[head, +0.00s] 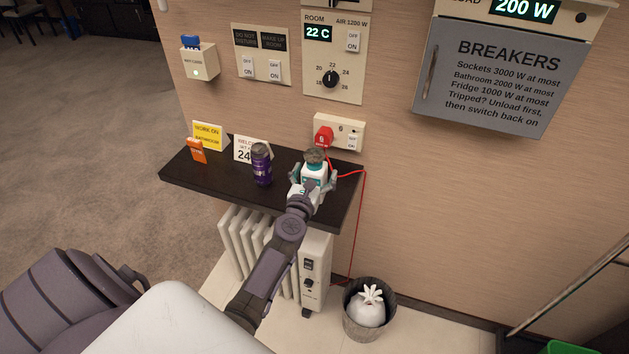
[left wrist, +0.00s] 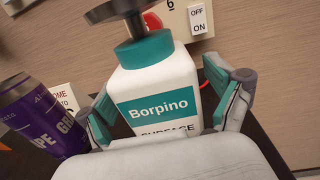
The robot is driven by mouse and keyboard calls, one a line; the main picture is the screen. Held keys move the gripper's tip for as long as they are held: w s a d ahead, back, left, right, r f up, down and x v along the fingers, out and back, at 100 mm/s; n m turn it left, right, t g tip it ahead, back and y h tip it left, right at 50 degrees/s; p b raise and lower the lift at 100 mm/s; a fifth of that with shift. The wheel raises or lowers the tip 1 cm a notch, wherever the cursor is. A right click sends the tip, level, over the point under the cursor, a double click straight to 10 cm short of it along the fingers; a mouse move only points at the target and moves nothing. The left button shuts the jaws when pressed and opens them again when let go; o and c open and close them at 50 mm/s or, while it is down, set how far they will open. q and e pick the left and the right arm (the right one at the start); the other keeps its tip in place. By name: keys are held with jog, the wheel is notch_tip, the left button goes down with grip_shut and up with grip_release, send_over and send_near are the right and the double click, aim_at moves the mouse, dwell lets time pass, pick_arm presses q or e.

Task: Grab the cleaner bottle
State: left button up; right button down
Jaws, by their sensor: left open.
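The cleaner bottle is white with a teal label and a teal collar, and stands on the dark shelf at its right part. In the left wrist view the cleaner bottle (left wrist: 160,85) reads "Borpino" and its grey top is cut by the upper edge. In the head view the cleaner bottle (head: 315,172) is partly hidden behind my gripper. My left gripper (head: 313,182) is open, with one finger on each side of the bottle. In the left wrist view the fingers of the left gripper (left wrist: 165,108) flank the label. Contact cannot be told. My right gripper is not in view.
A purple can (head: 261,166) stands just left of the bottle on the shelf (head: 215,185). A white card, a yellow sign (head: 208,134) and an orange packet (head: 197,151) are further left. A red plug (head: 323,137) and cord are behind. A heater (head: 315,265) and bin (head: 368,325) stand below.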

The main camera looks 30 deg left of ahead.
pick_arm(q)
jog(key=shift+x, duration=0.95)
jog(key=shift+s, duration=0.1)
jog(key=shift+c, duration=0.4)
jog(key=c, duration=1.5)
